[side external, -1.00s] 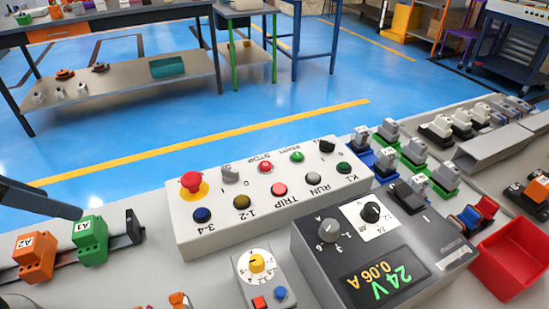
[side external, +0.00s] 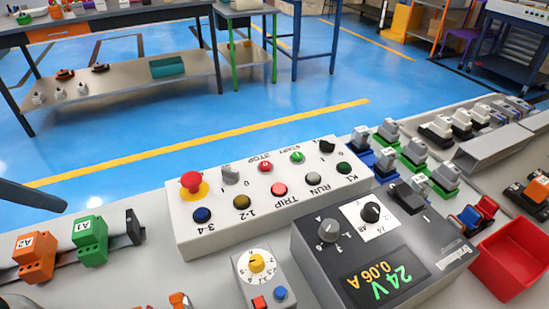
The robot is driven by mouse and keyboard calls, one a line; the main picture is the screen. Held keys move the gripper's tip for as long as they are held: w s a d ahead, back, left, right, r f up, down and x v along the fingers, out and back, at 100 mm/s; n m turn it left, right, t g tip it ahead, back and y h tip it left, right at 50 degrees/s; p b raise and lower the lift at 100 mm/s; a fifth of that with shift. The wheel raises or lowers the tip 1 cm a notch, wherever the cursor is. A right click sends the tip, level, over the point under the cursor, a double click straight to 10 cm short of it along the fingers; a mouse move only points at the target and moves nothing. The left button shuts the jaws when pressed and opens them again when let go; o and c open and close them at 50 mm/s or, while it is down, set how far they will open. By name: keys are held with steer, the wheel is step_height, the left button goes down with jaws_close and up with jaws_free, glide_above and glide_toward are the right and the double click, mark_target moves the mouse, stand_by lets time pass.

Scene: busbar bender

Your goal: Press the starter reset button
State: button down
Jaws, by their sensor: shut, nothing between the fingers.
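A small grey starter unit (side external: 262,279) with a yellow dial (side external: 257,263) sits at the lower middle of the side external view. A red button (side external: 259,303) and a blue button (side external: 281,294) are on its front part, beside each other. No reset wording is readable on it. My gripper (side external: 58,205) shows as a dark shut tip coming in from the left edge, empty. It is well to the left of the starter unit, above the bench and apart from everything. The rest of my gripper is out of the picture.
A white button box (side external: 205,235) stands behind the starter, and a grey power supply (side external: 318,275) reading 24V stands to its right. Orange (side external: 36,257) and green (side external: 91,240) terminal blocks are on a rail at left. A red bin (side external: 512,265) is at right.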

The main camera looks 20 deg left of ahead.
stand_by(0.9)
steer(key=w+a+r+n+t+y, duration=0.2)
steer(key=w+a+r+t+y, duration=0.1)
steer(key=w+a+r+t, duration=0.35)
steer(key=w+d+r+m+t+h, duration=0.3)
steer(key=w+d+r+m+h, duration=0.2)
steer(key=w+d+r+m, duration=0.3)
steer(key=d+f+m+g+h, duration=0.25)
steer(key=d+m+h, duration=0.4)
steer(key=d, duration=0.55)
steer(key=s+d+f+m+g, duration=0.9)
steer(key=d+f+m, duration=0.1)
steer(key=d, duration=0.3)
steer(key=shift+d, duration=0.4)
